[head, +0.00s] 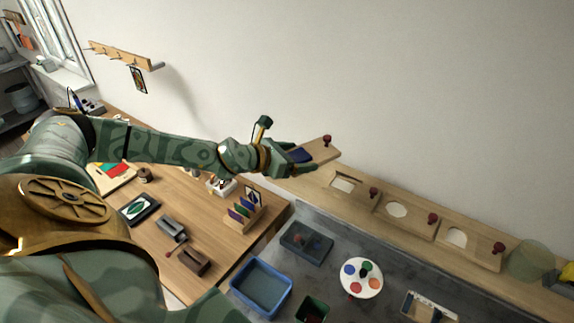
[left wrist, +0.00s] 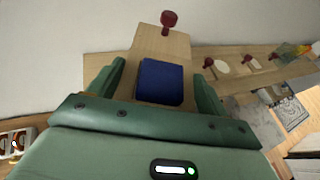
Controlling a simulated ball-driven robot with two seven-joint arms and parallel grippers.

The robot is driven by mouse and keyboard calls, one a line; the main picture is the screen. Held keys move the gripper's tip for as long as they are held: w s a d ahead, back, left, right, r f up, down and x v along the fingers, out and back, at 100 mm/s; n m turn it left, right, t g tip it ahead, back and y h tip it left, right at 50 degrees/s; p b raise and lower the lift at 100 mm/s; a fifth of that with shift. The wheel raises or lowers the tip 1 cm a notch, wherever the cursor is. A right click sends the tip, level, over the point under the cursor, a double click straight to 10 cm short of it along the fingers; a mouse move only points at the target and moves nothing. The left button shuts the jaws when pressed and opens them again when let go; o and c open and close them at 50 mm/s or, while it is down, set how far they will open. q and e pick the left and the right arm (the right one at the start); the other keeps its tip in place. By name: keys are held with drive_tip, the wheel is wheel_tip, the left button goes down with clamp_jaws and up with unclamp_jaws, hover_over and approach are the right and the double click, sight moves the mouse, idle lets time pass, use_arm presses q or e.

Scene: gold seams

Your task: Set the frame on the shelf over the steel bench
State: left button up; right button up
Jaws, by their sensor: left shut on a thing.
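My left gripper (head: 289,160) is shut on a wooden frame-like board (head: 321,149) with a red knob (head: 327,139) at its far end. A blue block (head: 299,155) sits on the board between the fingers, and it also shows in the left wrist view (left wrist: 160,82). The board looks raised above the left end of the long wooden shelf (head: 525,286), against the wall. The near part of the board is hidden by the gripper. The shelf runs along the back of the grey steel bench (head: 390,258). My right gripper is out of view.
Several knobbed boards with pale cutouts (head: 466,247) lie along the shelf, with a translucent green disc (head: 528,260) beyond. The bench holds a blue bin (head: 262,287), a dark tray (head: 306,243) and a paint palette (head: 361,279). A wooden table (head: 190,222) stands left.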

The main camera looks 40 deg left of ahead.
use_arm(q)
drive_tip(key=w+a+f+b, duration=0.1)
drive_tip(key=a+f+b, duration=0.1)
drive_tip(key=w+a+f+b, duration=0.2)
drive_tip(key=a+f, duration=0.1)
drive_tip(key=w+a+f+b, duration=0.2)
drive_tip(key=shift+a+f+b, duration=0.3)
drive_tip(key=shift+a, duration=0.1)
drive_tip(key=shift+w+a+f, duration=0.1)
drive_tip(key=shift+a+f, duration=0.05)
drive_tip(key=shift+f, duration=0.2)
drive_tip(key=shift+a+f+b, duration=0.1)
drive_tip(key=shift+f+b, duration=0.25)
drive_tip(key=shift+f, duration=1.15)
drive_tip(key=shift+f, duration=0.15)
drive_tip(key=o, duration=1)
drive_tip(key=shift+o, duration=0.2)
